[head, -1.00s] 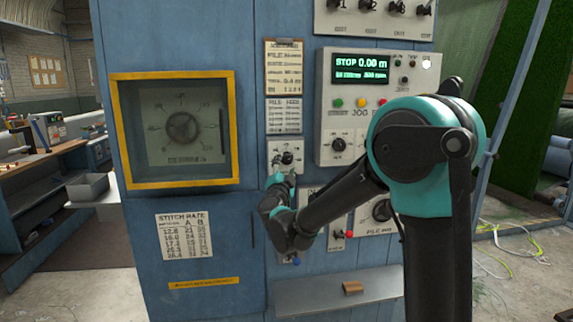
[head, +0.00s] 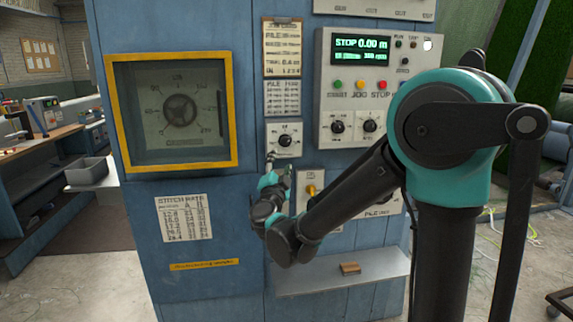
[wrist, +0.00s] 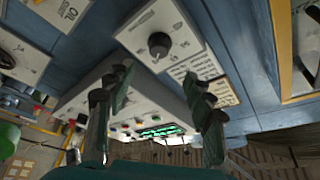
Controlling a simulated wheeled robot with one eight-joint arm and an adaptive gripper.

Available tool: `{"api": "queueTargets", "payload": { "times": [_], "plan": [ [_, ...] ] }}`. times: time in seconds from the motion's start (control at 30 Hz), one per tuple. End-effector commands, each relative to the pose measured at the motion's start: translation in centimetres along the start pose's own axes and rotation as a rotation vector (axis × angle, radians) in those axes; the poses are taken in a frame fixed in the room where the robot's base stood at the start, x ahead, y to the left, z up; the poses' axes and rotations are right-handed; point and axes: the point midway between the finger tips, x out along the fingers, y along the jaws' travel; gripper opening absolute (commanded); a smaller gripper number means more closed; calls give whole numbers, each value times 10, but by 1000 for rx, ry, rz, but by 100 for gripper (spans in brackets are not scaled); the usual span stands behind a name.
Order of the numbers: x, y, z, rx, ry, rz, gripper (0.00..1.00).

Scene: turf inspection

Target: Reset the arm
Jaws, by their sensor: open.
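My gripper (head: 272,162) is in front of the blue machine cabinet (head: 190,25), just below a small switch plate with a dark knob (head: 285,140). In the wrist view, my gripper (wrist: 158,82) has its two dark fingers spread apart with nothing between them. The knob (wrist: 159,44) shows beyond the fingers on its pale plate, apart from them. My arm is bent, with its large teal joint at the right covering part of the cabinet's controls.
A control panel with a green display (head: 360,50) stands out above my forearm. A yellow knob (head: 311,190) is near my forearm. A grey ledge (head: 325,280) holding a small brown block (head: 350,268) juts out below. A yellow-framed dial window (head: 112,115) is at the left.

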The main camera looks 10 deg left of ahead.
Motion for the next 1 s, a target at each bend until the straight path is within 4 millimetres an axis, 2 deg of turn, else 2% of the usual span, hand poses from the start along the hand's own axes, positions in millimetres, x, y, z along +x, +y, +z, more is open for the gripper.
{"api": "queueTargets", "payload": {
  "times": [0.17,0.27,0.37,0.43,0.57,0.67,0.8,0.9,1.0],
  "plan": [
    [5,0,-13,-67,-82,-93,53],
    [1,8,-18,-148,-186,-164,53],
    [-11,26,-17,-245,-312,-206,53],
    [-24,46,-14,-317,-410,-212,53],
    [-57,98,-12,-450,-600,-170,53],
    [-91,150,-13,-545,-753,-90,53],
    [-149,227,-26,-652,-956,77,53],
    [-194,277,-41,-702,-1082,221,53],
    [-238,318,-59,-733,-1185,366,53]
  ]
}}
